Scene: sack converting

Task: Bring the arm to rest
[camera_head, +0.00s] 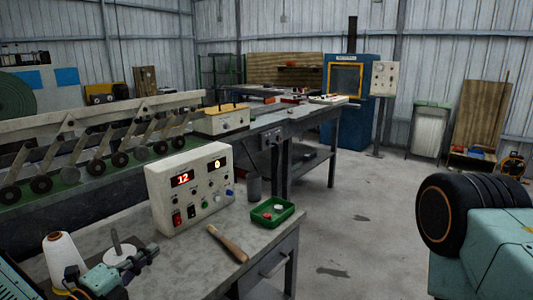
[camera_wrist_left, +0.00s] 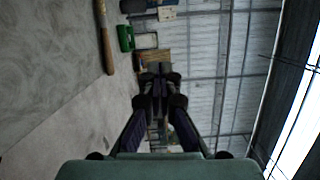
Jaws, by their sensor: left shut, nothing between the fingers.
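My left gripper (camera_head: 146,256) is low at the left of the head view, over the near corner of the grey bench (camera_head: 190,270). It is shut and empty. In the left wrist view its dark fingers (camera_wrist_left: 160,82) meet at the tips, with nothing between them. The bench top also fills the left of that view. In the head view the gripper is close to a white thread cone (camera_head: 63,257) and a round white piece with an upright grey pin (camera_head: 116,246). Whether it touches them I cannot tell. My right gripper is not in view.
A control box (camera_head: 190,188) with red displays stands on the bench. A wooden-handled tool (camera_head: 228,243), a green tray (camera_head: 272,213) with small parts and a grey cup (camera_head: 254,188) lie to its right. A roller machine (camera_head: 90,150) stands behind. The floor (camera_head: 360,230) to the right is open.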

